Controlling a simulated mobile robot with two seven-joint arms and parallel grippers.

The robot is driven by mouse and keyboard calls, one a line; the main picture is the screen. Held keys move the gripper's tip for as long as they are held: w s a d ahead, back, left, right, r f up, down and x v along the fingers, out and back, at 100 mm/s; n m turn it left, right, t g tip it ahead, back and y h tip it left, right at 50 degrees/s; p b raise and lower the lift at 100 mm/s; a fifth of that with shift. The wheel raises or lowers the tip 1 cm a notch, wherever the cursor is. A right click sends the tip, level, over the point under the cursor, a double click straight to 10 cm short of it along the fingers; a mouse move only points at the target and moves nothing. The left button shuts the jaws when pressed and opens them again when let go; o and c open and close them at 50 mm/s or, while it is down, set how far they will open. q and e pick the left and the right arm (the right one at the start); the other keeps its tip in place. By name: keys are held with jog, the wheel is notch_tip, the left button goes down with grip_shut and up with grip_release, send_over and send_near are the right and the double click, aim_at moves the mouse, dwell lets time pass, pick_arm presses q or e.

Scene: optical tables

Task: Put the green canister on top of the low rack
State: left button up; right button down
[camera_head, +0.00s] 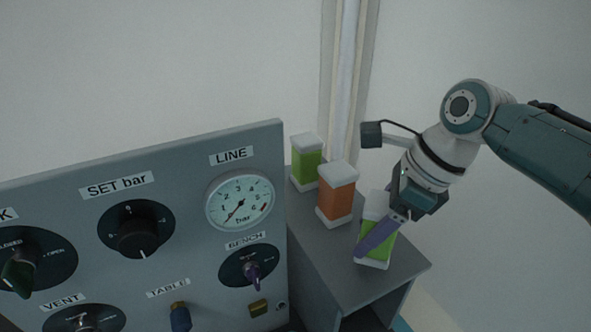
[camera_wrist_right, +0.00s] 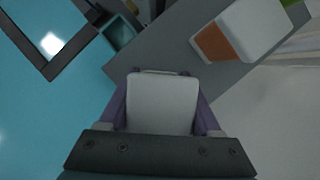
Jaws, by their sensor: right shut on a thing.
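A green canister (camera_head: 378,246) with white top and base stands at the front right of the grey low rack's top (camera_head: 398,264). My right gripper (camera_head: 378,236) is shut on this canister, its purple fingers on either side. In the right wrist view the canister's white cap (camera_wrist_right: 162,103) sits between the two fingers. The canister appears upright at the rack surface; I cannot tell whether its base touches it. My left gripper is not in view.
An orange canister (camera_head: 337,194) and another green canister (camera_head: 306,164) stand behind on the same rack top. A grey control panel (camera_head: 200,165) with a gauge and knobs rises to the left. A wall is behind.

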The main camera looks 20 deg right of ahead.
jog(key=shift+f, duration=0.95)
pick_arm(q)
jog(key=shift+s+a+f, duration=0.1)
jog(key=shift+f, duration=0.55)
pick_arm(e)
jog(key=shift+r, duration=0.2)
jog(key=shift+f, duration=0.1)
jog(key=shift+c, duration=0.4)
grip_release()
